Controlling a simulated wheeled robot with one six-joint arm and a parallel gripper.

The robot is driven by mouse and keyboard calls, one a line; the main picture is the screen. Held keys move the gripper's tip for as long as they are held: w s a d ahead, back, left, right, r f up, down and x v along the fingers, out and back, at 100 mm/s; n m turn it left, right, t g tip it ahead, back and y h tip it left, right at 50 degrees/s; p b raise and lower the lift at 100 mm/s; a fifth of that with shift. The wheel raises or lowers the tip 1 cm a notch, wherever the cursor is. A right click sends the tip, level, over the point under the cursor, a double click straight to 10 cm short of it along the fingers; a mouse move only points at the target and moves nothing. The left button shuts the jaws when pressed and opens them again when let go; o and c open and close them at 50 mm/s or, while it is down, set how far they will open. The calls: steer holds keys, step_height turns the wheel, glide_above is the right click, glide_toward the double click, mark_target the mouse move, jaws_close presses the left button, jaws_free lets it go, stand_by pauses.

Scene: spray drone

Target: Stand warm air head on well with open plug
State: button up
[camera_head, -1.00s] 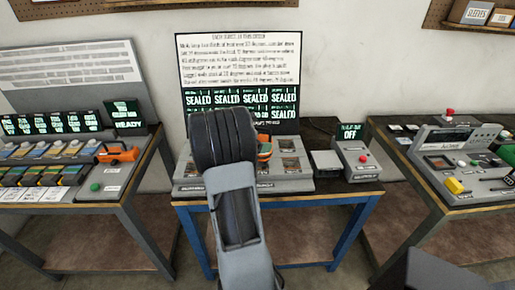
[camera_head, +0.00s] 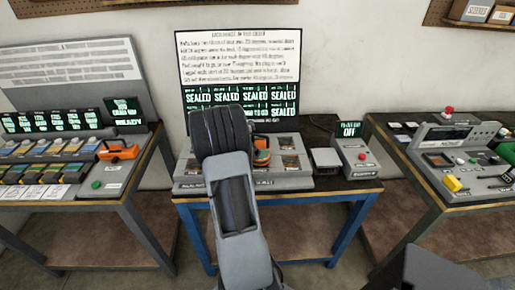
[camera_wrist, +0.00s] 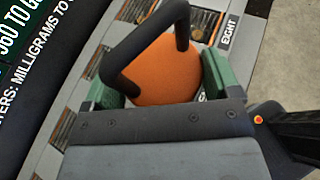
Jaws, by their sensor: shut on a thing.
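An orange rounded body with a black loop handle, apparently the warm air head (camera_wrist: 165,75), sits between the green fingers of my gripper (camera_wrist: 160,84), which is shut on it. In the head view a bit of the orange head (camera_head: 261,151) shows just right of my arm. It is over the grey well block (camera_head: 285,181) on the middle bench. In the wrist view a label on the block reads EIGHT, beside wells near the head. Whether the head touches the block I cannot tell. The screen (camera_head: 240,97) behind reads SEALED in several cells; no open plug is readable.
A button box (camera_head: 361,163) with a small OFF display and a grey box (camera_head: 325,160) stand at the block's right. The left bench holds coloured switches and another orange tool (camera_head: 118,151). The right bench holds a console (camera_head: 452,138). My arm hides part of the block.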

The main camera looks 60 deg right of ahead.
steer(key=o, duration=1.1)
